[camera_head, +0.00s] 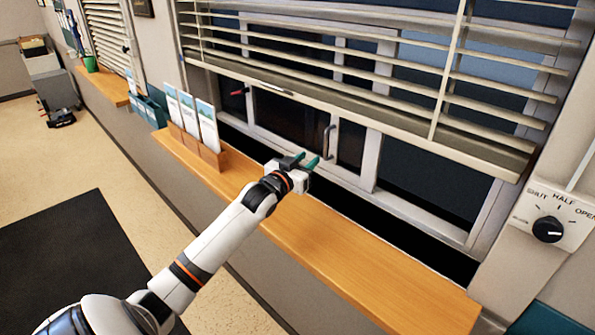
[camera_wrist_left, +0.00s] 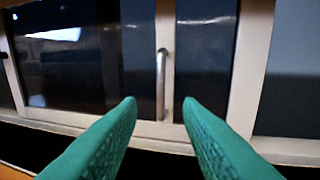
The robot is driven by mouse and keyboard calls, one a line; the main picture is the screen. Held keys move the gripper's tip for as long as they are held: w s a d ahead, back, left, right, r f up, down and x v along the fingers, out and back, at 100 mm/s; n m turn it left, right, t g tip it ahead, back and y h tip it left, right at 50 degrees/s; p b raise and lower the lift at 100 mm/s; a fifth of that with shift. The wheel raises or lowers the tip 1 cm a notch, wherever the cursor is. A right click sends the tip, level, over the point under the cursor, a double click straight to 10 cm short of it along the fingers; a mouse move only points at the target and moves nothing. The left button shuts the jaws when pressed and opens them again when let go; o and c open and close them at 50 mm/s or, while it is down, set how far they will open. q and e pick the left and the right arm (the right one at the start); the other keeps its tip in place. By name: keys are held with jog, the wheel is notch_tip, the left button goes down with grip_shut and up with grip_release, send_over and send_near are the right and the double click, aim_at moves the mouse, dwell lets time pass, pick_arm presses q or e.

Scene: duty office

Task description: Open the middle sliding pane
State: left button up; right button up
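The middle sliding pane (camera_head: 290,118) is dark glass in a pale frame, behind and below the raised blind. A vertical metal bar handle (camera_head: 328,142) stands at its right side. In the left wrist view the handle (camera_wrist_left: 161,84) is upright, ahead of the fingers and between their tips. My left gripper (camera_head: 305,161) is open and empty, just in front of and below the handle; its green fingers also show in the left wrist view (camera_wrist_left: 160,104). The fingers look apart from the handle. My right gripper is not in view.
A wooden sill (camera_head: 345,250) runs below the window. A leaflet holder (camera_head: 200,142) stands on it to the left of my gripper. The slatted blind (camera_head: 400,95) hangs above. A dial marked SHUT, HALF, OPEN (camera_head: 548,229) is on the right wall. The sill's right part is clear.

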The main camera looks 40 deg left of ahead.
pick_arm(q)
jog(key=shift+s+d+b, duration=0.15)
jog(key=shift+s, duration=0.9)
jog(key=shift+s+d+b, duration=0.1)
jog(key=shift+s+b, duration=0.05)
jog(key=shift+s, duration=0.9)
jog(key=shift+f, duration=0.1)
